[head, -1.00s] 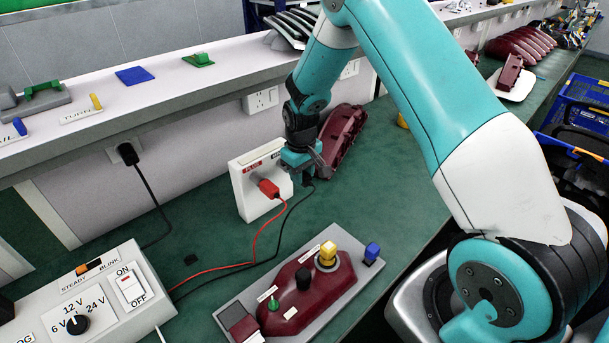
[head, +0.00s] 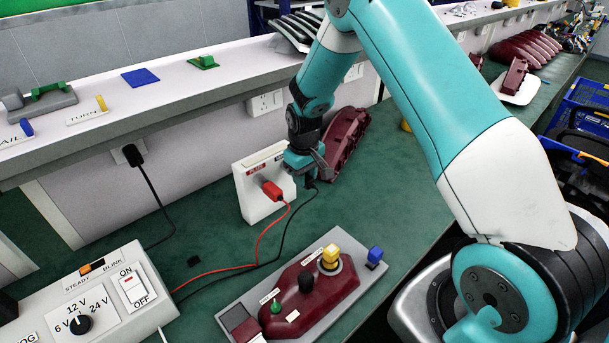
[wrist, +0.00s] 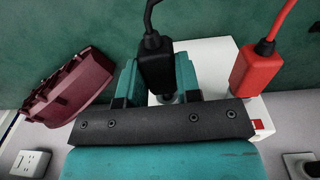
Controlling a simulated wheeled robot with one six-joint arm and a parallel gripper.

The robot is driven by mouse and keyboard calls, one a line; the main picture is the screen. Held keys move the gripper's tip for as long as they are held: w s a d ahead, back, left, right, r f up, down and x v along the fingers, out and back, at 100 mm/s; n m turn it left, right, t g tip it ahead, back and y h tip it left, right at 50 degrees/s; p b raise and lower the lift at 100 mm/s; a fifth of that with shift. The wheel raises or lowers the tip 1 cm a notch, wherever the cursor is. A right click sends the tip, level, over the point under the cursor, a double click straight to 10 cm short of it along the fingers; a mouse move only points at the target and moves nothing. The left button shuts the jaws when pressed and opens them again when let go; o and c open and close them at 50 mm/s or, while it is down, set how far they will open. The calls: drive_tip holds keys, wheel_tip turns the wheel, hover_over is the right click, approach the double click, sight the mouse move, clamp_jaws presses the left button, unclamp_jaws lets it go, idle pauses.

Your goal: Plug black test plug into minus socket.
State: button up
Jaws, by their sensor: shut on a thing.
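The black test plug (wrist: 157,66) is held between the two teal fingers of my gripper (wrist: 158,80) in the wrist view, its cable leading up. In the head view my gripper (head: 308,174) is at the right end of the upright white socket box (head: 262,207). The red plug (head: 272,190) is in the box's left socket; it also shows in the wrist view (wrist: 258,70). A grey metal part shows just below the black plug, close to the box face. The minus socket is hidden behind my gripper, and I cannot tell whether the plug is in it.
A dark red lamp housing (head: 345,143) stands right behind my gripper. A grey board with a dark red lamp (head: 307,300) lies in front, and a white control box (head: 100,300) at left. The red and black cables run over the green bench between them.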

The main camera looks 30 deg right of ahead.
drive_tip(key=shift+w, duration=0.1)
drive_tip(key=shift+w+a, duration=0.2)
drive_tip(key=shift+w, duration=0.65)
drive_tip(key=o, duration=1.1)
drive_tip(key=r+b, duration=0.1)
drive_tip(key=r, duration=0.4)
drive_tip(key=r+b, duration=0.1)
drive_tip(key=r, duration=0.5)
drive_tip(key=r+b, duration=0.1)
drive_tip(key=r, duration=0.5)
drive_tip(key=shift+s+a+r, duration=0.2)
drive_tip(key=shift+s+a, duration=0.05)
drive_tip(key=shift+s, duration=0.1)
